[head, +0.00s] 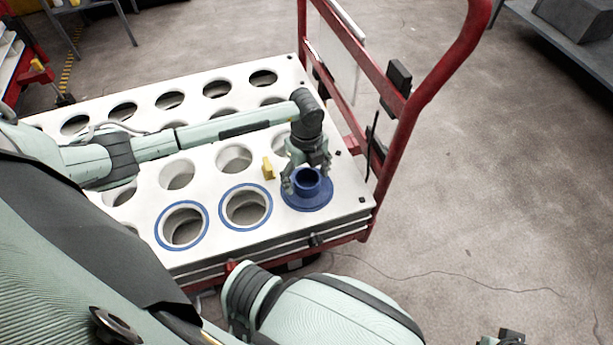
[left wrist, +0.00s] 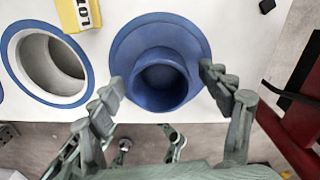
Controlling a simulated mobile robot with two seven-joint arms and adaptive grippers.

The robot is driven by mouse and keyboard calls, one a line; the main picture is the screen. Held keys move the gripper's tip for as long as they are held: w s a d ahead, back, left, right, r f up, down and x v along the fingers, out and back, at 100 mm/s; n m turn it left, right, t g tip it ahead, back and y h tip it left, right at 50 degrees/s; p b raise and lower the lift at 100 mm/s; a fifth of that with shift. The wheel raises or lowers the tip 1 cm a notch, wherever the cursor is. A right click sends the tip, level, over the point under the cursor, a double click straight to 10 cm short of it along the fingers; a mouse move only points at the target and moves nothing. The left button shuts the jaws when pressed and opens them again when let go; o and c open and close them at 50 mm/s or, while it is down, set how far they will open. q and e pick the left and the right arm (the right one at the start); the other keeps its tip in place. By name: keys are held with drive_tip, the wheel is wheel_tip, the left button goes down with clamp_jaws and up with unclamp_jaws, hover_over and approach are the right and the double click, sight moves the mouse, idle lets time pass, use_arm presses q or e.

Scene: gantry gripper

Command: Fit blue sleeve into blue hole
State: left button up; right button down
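The blue sleeve (head: 307,198) is a short tube with a wide round flange, near the right front corner of the white plate. Its tube points up and its flange is down at the plate. I cannot tell whether anything lies below the flange. Two blue-ringed holes (head: 182,225) (head: 246,207) lie left of it, both empty; one also shows in the left wrist view (left wrist: 50,65). My left gripper (head: 306,174) is above the sleeve, fingers spread on either side of the tube (left wrist: 162,80); no clear grip shows. A part, probably my right gripper (head: 503,338), shows at the bottom edge.
The white plate (head: 218,170) has several unringed holes and rests on a red-framed cart (head: 415,105). A small yellow block (head: 268,168) with lettering (left wrist: 78,12) stands just behind and left of the sleeve. The cart's red handle rises on the right. Open floor lies beyond.

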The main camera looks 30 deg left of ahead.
sight(307, 186)
use_arm(q)
drive_tip(key=shift+r, duration=0.1)
wheel_tip(307, 186, up, 12)
idle(0.5)
drive_tip(key=shift+s, duration=0.1)
idle(0.4)
